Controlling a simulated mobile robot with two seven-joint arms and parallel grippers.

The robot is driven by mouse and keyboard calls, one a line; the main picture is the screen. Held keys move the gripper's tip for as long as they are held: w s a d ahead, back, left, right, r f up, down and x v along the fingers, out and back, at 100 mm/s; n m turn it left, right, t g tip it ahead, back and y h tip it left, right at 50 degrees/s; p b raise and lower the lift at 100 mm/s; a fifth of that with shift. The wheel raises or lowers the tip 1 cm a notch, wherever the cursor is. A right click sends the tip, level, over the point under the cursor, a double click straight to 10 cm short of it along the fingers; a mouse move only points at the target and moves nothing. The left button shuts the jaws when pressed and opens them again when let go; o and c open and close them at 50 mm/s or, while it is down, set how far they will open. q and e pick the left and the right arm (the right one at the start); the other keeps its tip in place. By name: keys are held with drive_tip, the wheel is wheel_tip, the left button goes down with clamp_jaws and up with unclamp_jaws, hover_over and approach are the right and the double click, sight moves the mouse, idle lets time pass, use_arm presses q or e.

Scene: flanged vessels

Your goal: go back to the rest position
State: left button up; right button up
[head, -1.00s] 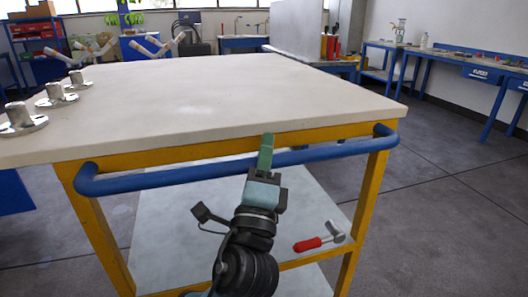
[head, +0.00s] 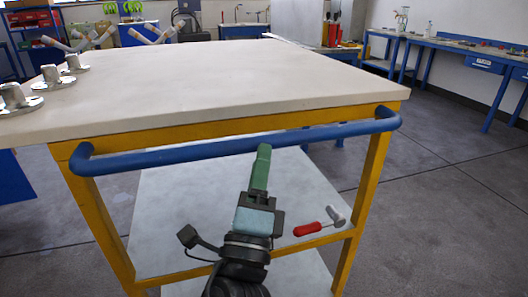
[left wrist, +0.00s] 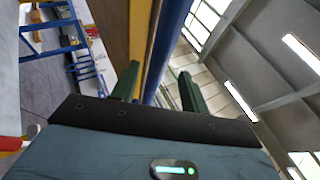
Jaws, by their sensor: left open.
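My left gripper (head: 262,165) is in the lower middle of the head view, in front of the table's near side and below the blue handrail (head: 230,152). Its green fingers point up and away. Several flanged metal vessels (head: 52,77) stand at the left edge of the white tabletop (head: 220,85), far from the gripper. My right gripper does not show.
The yellow table frame (head: 370,185) and handrail are close to my left gripper. Blue workbenches (head: 450,50) line the right wall. The floor (head: 450,200) on the right is clear.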

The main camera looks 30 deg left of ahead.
use_arm(q)
drive_tip(key=shift+v, duration=0.8)
